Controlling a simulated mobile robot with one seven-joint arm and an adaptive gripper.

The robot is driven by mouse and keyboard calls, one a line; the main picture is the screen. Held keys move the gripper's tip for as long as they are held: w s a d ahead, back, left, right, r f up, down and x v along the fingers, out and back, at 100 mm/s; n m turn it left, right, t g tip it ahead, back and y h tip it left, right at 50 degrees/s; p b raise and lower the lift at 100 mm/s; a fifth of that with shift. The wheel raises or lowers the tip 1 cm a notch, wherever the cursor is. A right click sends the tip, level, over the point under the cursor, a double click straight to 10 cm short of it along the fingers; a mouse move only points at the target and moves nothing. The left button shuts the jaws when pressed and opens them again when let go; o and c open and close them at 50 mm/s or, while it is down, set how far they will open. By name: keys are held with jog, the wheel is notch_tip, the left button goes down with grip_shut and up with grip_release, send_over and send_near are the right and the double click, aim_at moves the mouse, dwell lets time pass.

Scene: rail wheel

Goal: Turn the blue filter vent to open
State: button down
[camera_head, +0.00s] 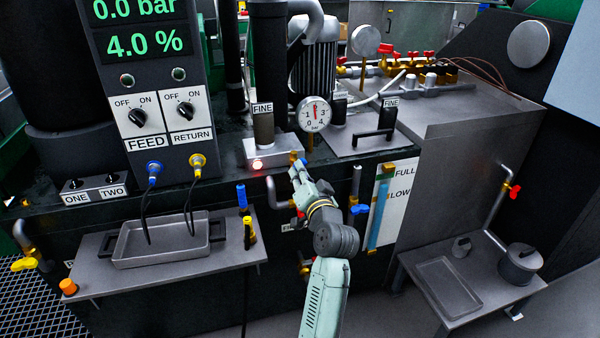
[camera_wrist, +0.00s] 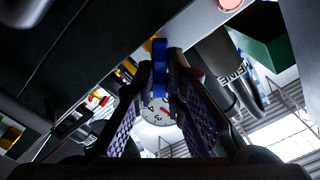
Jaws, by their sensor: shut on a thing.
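The blue filter vent (camera_wrist: 160,60) shows in the wrist view as a narrow blue handle between my fingertips. My gripper (camera_wrist: 160,78) is shut on it, with one finger on each side. In the head view my gripper (camera_head: 298,170) is at the front edge of the dark unit top, just below the filter's grey base block. A small bit of blue and a brass-coloured part show at its tips there; the rest of the vent is hidden. How far the vent is turned cannot be told.
A round pressure gauge (camera_head: 314,114) stands just behind my gripper. The filter's base block (camera_head: 272,152) bears a lit red lamp. A blue-handled valve (camera_head: 359,209) and a level tube (camera_head: 378,215) are to the right. A shelf with a tray (camera_head: 170,256) is left.

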jog(key=shift+n+b, duration=1.05)
jog(key=shift+n, duration=0.85)
jog(key=shift+f, duration=0.1)
jog(key=n+b, duration=0.3)
jog(key=n, duration=0.1)
jog(key=c, duration=1.5)
grip_release()
jog(key=shift+s, duration=0.1)
